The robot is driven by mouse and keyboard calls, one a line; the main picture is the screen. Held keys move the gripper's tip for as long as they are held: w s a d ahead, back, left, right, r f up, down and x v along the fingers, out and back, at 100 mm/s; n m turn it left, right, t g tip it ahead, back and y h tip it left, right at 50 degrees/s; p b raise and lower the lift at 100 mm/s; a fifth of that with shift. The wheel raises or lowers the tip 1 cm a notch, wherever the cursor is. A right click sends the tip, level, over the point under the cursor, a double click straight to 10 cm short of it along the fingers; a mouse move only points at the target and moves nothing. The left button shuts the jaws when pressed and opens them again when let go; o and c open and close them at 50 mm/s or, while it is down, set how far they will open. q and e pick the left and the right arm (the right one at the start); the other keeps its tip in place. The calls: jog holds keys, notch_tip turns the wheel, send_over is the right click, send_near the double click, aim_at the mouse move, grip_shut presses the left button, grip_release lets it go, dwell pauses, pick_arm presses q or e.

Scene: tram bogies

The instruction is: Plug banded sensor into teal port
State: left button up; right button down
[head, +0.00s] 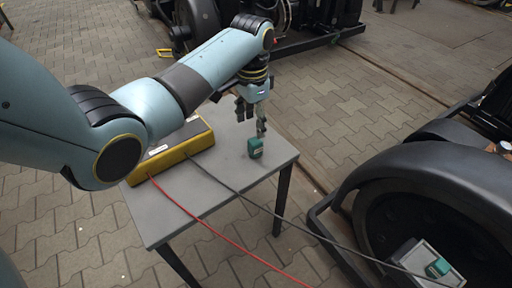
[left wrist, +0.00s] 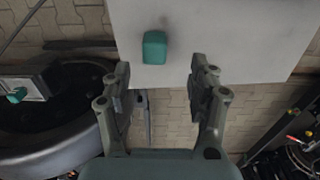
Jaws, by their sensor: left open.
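A small teal block (head: 255,148) stands on the grey table near its right edge. It also shows in the left wrist view (left wrist: 154,47), just beyond the fingertips. I see no band on it and cannot tell whether it is the banded sensor. My left gripper (head: 251,121) is open and empty, pointing down just above and beside the block. Its spread fingers (left wrist: 160,76) show in the left wrist view, not touching the block. A teal port (head: 438,268) sits on a light grey box by the dark wheel at lower right. My right gripper is not in view.
A yellow and dark box (head: 172,151) lies on the grey table (head: 180,217). A red cable (head: 220,236) and a dark cable (head: 270,211) run from it across the table. A large black wheel housing (head: 425,190) stands at right.

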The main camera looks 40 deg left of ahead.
aim_at(256, 140)
pick_arm(q)
notch_tip(256, 140, down, 3)
jog(key=shift+f+b, duration=0.1)
jog(key=shift+b, duration=0.25)
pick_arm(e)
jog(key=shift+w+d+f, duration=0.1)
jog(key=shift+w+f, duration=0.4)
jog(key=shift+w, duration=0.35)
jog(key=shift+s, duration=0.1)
pick_arm(q)
jog(key=f, duration=0.1)
jog(key=f+b, duration=0.1)
jog(key=f, duration=0.1)
jog(key=d+f+b, duration=0.1)
jog(key=f, duration=0.1)
jog(key=shift+f, duration=0.15)
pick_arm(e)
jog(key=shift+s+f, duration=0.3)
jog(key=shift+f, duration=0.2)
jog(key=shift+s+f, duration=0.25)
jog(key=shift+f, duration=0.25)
pick_arm(q)
jog(key=c, duration=1.2)
jog(key=shift+o, duration=0.2)
jog(key=shift+r, duration=0.2)
